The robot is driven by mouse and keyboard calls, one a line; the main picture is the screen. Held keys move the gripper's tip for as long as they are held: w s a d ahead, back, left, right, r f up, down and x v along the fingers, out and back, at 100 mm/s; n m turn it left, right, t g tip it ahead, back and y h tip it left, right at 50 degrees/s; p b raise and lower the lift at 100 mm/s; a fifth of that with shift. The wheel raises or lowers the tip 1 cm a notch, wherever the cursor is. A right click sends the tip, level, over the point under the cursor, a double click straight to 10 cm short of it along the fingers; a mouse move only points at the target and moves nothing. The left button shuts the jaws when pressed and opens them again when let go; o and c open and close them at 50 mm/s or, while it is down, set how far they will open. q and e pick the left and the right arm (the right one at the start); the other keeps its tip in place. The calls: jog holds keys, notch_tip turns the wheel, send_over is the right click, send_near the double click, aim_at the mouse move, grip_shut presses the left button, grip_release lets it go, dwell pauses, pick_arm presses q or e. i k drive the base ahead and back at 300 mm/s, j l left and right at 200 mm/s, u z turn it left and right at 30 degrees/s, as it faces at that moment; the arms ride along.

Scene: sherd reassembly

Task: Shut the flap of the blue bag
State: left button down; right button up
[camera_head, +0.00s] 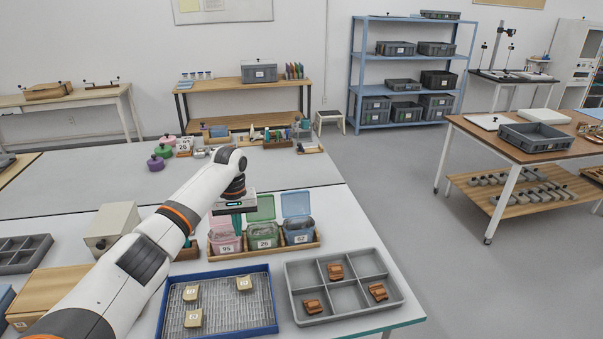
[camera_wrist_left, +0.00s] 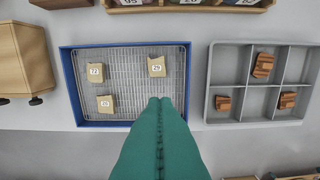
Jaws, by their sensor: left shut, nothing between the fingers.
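The blue bag (camera_head: 298,232) stands at the right end of a wooden rack (camera_head: 267,249), and its blue flap (camera_head: 296,204) is up and open. The green bag (camera_head: 263,236) stands beside it with its green flap (camera_head: 260,208) also up. The pink bag (camera_head: 226,242), labelled 95, is at the left end; my gripper partly covers its top, so its flap is unclear. My left gripper (camera_head: 237,222) is shut and empty, with teal fingers near the pink bag, left of the blue one. The shut fingers (camera_wrist_left: 160,104) also show in the left wrist view. My right gripper is not in view.
A blue tray (camera_head: 273,308) with a wire mesh holds pale labelled sherds. A grey divided tray (camera_head: 394,287) holds brown sherds. A beige box (camera_head: 112,226) stands at left.

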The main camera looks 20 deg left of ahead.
aim_at(295, 204)
jog(key=i, duration=1.3)
